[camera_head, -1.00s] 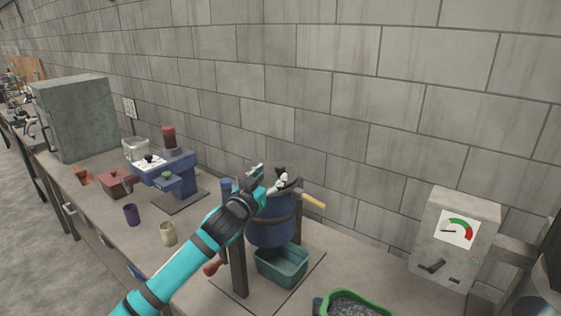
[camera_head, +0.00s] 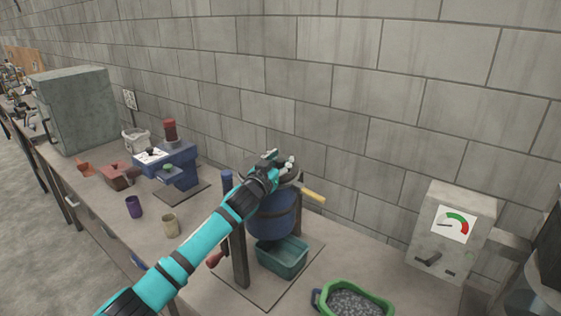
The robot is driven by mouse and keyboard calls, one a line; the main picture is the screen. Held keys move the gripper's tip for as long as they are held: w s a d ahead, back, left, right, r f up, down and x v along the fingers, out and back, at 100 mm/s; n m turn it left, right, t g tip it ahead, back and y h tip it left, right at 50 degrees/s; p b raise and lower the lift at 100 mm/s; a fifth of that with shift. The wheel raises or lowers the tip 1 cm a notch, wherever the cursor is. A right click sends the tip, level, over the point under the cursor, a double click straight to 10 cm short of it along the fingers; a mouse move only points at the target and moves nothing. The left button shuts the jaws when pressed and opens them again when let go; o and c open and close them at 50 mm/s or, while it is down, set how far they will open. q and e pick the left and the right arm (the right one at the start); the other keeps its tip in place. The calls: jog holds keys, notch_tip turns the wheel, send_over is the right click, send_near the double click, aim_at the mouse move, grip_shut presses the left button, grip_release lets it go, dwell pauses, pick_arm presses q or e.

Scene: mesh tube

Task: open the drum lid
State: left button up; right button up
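The drum (camera_head: 271,222) is a dark blue cylinder with a dark band, held between posts on a stand on the bench. My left arm reaches in from the lower left. My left gripper (camera_head: 281,162) is at the top of the drum, over the lid area, and covers much of it. The dark lid rim (camera_head: 291,180) shows only in part beside the gripper. Whether the fingers touch or hold the lid's handle is too small to tell. My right gripper is out of view.
A teal bin (camera_head: 281,258) stands under the drum. A yellow handle (camera_head: 313,195) sticks out to the drum's right. A green tray of grey stones (camera_head: 352,301) is in front, and a gauge box (camera_head: 452,232) stands at right.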

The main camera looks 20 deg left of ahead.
pick_arm(q)
grip_shut()
jog(key=shift+w+f, duration=0.2)
jog(key=shift+d, duration=0.1)
